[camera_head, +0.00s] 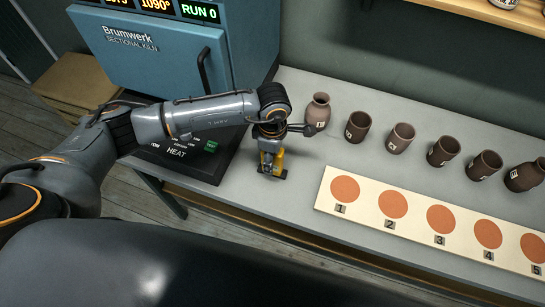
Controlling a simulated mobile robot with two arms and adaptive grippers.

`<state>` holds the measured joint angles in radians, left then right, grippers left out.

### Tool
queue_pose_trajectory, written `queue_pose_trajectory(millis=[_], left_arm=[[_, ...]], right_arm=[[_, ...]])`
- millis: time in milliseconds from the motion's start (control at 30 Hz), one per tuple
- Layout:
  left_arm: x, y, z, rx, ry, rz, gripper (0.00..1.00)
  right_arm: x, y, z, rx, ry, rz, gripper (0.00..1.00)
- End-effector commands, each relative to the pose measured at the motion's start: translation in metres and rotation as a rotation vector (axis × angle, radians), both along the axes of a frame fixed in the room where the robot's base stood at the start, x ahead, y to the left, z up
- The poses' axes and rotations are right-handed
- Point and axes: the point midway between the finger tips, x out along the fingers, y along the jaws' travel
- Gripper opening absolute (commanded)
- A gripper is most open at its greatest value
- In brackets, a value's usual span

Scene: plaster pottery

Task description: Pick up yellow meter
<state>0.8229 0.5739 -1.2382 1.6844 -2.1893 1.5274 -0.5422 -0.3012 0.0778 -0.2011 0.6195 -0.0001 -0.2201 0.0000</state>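The yellow meter (279,160) is on the grey table, just right of the kiln's control panel. It is small here and partly hidden by my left gripper (272,170). My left gripper points down right at the meter, with its dark fingertips low around it. The frame does not show clearly whether the fingers are closed on it or whether it is lifted. My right gripper is not in view.
A blue kiln (170,50) with a dark control panel (200,155) stands at left. Several brown clay pots, including a necked vase (318,110), stand behind a numbered board (367,203) with orange circles. A shelf (480,10) is at top right.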

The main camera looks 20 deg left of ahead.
Motion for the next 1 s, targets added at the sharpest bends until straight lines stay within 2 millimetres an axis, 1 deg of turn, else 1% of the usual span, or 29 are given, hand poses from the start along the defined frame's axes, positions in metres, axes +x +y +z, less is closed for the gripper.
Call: queue_pose_trajectory(millis=[100,300,367,400,467,500,567,600,867,1000], left_arm=[[-0.0002,0.0001,-0.0068,0.000,0.000,0.001,0.57],[0.0001,0.0000,-0.0077,0.000,-0.001,0.000,0.57],[0.0001,0.0000,-0.0076,0.000,-0.001,0.000,0.44],[0.0001,0.0000,-0.0075,0.000,-0.001,0.000,0.36],[0.0002,0.0000,-0.0074,0.000,-0.001,0.000,0.24],[0.0002,0.0000,-0.0074,0.000,-0.001,0.000,0.16],[0.0002,0.0001,-0.0073,0.000,-0.001,0.000,0.04],[0.0002,0.0001,-0.0073,0.000,-0.001,0.001,0.00],[0.0006,0.0000,-0.0064,-0.001,-0.002,0.001,0.00],[0.0015,0.0000,-0.0017,-0.001,-0.004,0.000,0.00]], right_arm=[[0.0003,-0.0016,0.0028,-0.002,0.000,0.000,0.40],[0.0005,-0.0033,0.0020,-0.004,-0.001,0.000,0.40],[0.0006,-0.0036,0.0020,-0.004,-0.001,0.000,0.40],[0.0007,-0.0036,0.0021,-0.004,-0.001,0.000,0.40],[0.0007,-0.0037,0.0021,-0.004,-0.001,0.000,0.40],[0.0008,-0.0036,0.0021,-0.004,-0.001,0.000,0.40],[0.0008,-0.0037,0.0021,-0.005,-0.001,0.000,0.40],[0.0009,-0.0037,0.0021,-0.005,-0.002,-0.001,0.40],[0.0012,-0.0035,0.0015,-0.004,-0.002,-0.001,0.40],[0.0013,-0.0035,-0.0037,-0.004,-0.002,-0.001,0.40]])
